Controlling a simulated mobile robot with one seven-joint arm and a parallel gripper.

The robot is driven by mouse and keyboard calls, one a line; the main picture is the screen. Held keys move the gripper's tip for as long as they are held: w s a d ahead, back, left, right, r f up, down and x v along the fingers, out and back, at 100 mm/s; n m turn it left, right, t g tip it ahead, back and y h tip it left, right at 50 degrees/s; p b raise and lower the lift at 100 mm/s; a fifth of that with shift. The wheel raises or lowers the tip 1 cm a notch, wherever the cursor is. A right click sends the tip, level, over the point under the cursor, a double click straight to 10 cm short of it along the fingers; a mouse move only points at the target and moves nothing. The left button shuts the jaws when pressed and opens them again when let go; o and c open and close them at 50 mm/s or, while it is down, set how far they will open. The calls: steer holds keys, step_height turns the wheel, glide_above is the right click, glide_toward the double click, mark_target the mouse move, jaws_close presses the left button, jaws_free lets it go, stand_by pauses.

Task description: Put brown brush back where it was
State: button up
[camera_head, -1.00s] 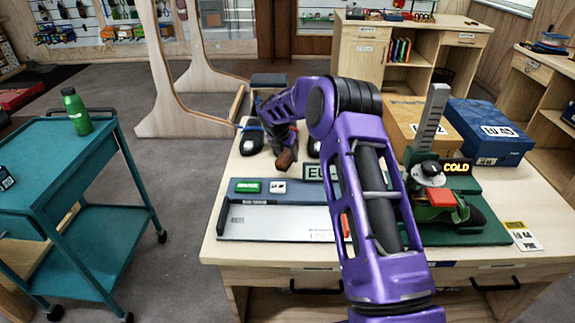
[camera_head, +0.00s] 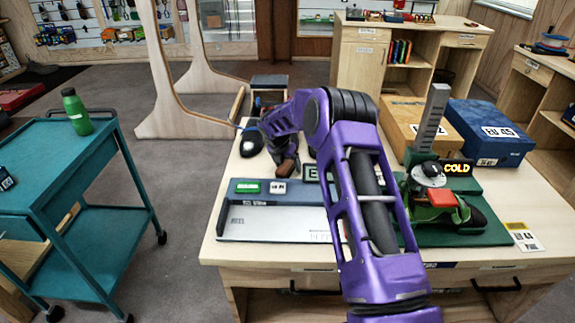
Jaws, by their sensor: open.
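The brown brush (camera_head: 286,168) shows as a small brown block at the far left part of the wooden table. My gripper (camera_head: 284,158) is open and sits right above the brush, pointing down. The jaws are small and dark at this distance, and I cannot tell whether they touch the brush. My purple arm hides part of the table to the right of it.
A blue measuring board (camera_head: 270,227) lies in front. A green device with a "COLD" sign (camera_head: 432,200) stands at right, beside blue (camera_head: 490,125) and tan boxes (camera_head: 405,118). A dark shoe (camera_head: 250,143) is left of the gripper. A teal cart (camera_head: 60,165) stands apart at left.

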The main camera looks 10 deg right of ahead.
steer(key=p+v, duration=0.1)
steer(key=v, duration=1.1)
steer(key=shift+r, duration=0.15)
